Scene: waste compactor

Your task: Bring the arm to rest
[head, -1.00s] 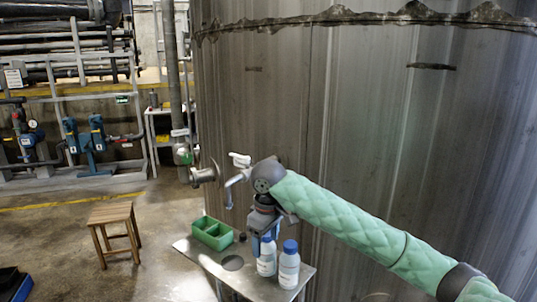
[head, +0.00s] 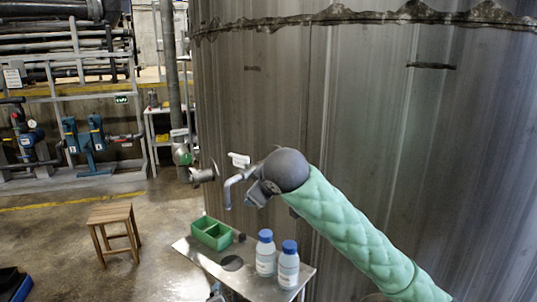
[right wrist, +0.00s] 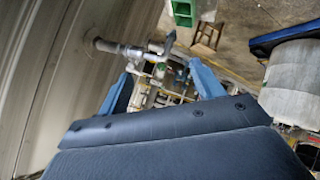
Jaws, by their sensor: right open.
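My right arm (head: 345,232), in a green quilted sleeve, reaches in from the lower right in the head view. Its dark rounded joint (head: 284,170) is in front of the tank, near the tap. My left gripper is in neither view.
A metal table (head: 205,256) holds a green tray (head: 211,233) and two blue-capped bottles (head: 265,253) (head: 288,266). A tap (head: 237,184) juts from the big steel tank (head: 360,110). A wooden stool (head: 111,215) stands on open floor at left.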

